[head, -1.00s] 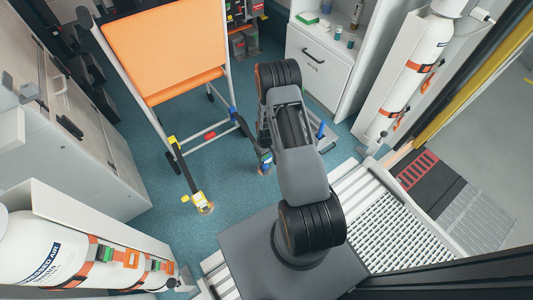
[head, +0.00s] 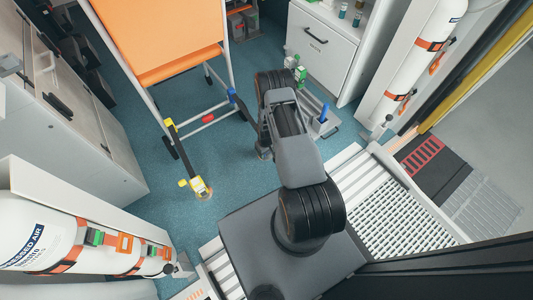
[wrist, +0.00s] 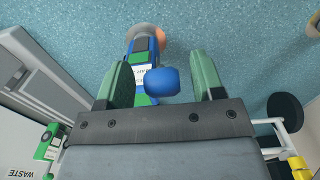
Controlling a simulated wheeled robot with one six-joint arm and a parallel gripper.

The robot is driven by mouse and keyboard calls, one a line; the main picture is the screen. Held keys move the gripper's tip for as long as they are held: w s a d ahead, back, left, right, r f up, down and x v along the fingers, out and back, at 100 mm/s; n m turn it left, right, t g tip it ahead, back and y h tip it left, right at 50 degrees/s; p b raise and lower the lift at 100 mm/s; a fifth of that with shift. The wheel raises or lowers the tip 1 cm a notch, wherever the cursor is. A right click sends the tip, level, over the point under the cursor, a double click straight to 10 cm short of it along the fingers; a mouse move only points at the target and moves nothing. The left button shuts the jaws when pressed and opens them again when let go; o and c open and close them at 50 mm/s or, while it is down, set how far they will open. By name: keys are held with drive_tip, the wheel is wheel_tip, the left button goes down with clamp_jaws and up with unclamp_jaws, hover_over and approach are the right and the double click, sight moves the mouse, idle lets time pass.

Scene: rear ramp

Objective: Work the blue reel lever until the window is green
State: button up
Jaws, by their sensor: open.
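In the wrist view, my gripper (wrist: 163,72) is open, with one green finger on each side of the blue lever knob (wrist: 162,82). The knob lies between the fingers, with a gap visible on both sides. Behind it is the blue and green reel body (wrist: 145,48) with a white label, beside a round orange floor piece. The knob and gripper hide part of the reel. I cannot make out the window or its colour. In the head view my arm hides most of the reel and the gripper.
A white cabinet (head: 322,45) is behind.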

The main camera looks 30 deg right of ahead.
drive_tip(key=shift+f, duration=0.6)
clamp_jaws()
idle(0.3)
